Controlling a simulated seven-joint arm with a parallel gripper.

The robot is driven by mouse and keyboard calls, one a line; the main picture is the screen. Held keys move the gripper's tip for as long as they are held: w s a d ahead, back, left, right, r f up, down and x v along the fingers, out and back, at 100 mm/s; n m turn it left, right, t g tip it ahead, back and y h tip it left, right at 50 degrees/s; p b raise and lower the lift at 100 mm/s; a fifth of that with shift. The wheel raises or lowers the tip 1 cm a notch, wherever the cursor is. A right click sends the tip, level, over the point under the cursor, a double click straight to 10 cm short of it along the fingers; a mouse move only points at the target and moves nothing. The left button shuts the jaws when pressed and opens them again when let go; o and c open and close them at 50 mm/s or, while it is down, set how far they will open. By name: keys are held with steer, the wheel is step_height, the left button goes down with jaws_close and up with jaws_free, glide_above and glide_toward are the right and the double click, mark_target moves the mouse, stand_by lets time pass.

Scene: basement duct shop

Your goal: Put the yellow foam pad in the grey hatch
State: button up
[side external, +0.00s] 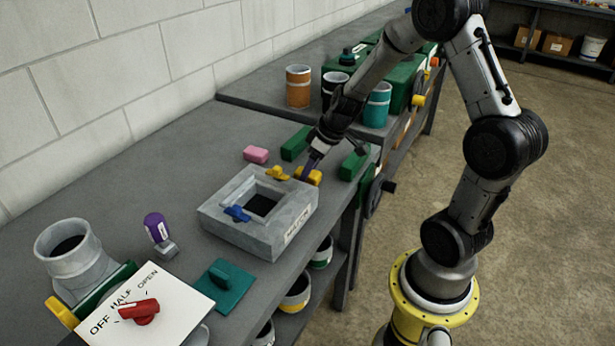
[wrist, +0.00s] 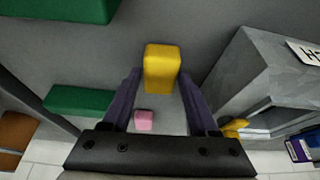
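The yellow foam pad (side external: 314,177) lies on the grey bench, just behind the grey hatch. The hatch (side external: 232,223) is a square grey block with a dark opening in its top and a label on its front. My gripper (side external: 308,168) reaches down at the pad, its purple fingers low near the bench. In the wrist view the pad (wrist: 162,68) sits between the fingertips of my gripper (wrist: 160,75), with a narrow gap on the left side. The fingers look open. The hatch's side (wrist: 262,70) shows at the right of the wrist view.
A blue wing knob (side external: 237,213) and a yellow one (side external: 278,173) stand on the hatch rim. Green blocks (side external: 295,143) (side external: 354,164) and a pink block (side external: 256,154) lie near the pad. A purple-handled tool (side external: 158,230) and a teal plate (side external: 222,287) are nearer the camera.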

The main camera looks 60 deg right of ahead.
jaws_close()
